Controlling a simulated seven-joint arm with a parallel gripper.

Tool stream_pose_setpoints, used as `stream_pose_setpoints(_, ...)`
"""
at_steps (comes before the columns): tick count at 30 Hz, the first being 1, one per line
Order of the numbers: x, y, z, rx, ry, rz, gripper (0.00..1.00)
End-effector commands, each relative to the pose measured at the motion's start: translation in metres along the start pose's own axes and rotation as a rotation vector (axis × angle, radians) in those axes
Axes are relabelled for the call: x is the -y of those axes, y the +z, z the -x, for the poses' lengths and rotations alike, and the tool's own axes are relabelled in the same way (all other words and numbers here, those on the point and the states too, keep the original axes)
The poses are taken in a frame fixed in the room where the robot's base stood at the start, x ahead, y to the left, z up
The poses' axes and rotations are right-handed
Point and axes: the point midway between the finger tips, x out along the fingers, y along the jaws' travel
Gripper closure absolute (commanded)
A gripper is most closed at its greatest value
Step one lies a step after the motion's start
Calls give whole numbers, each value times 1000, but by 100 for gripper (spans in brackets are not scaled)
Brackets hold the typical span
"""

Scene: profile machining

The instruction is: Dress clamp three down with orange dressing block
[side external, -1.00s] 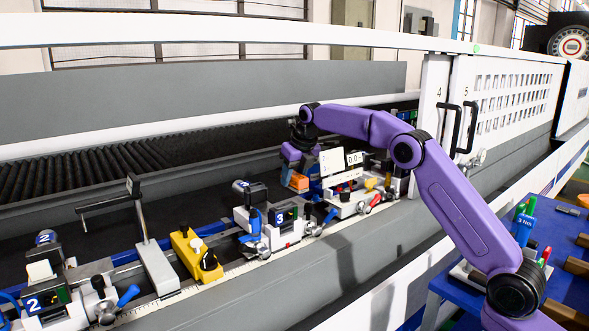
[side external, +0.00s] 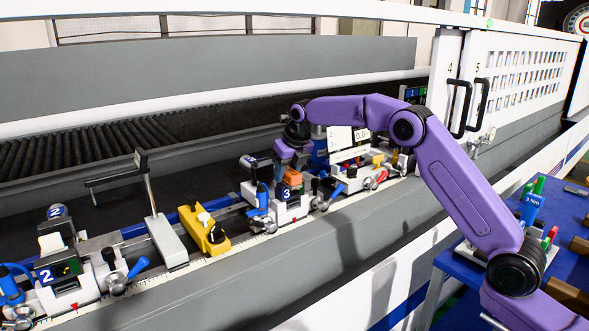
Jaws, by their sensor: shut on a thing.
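The clamp marked 3 (side external: 287,196) stands on the machine's rail at the middle of the side view, with a blue handle on its left. The orange dressing block (side external: 292,177) is at the top of this clamp. My gripper (side external: 288,164) points down there and is shut on the block. The fingers are small and partly hidden, so I cannot tell whether the block touches the clamp's face.
A yellow unit with a black knob (side external: 205,230) and a grey post with an arm (side external: 158,215) stand to the left. The clamp marked 2 (side external: 75,270) is at far left. A white unit with a display (side external: 350,155) stands close on the right.

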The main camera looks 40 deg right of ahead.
Motion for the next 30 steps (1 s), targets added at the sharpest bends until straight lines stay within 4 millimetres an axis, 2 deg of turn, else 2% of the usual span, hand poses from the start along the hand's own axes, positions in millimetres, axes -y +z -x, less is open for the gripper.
stream_pose_setpoints(4, -15, -2, 0, -3, 0, 3, 87)
stream_pose_setpoints(24, 49, 1, -2, -3, -1, -3, 87)
stream_pose_setpoints(30, 28, 1, -1, -3, 0, 2, 87)
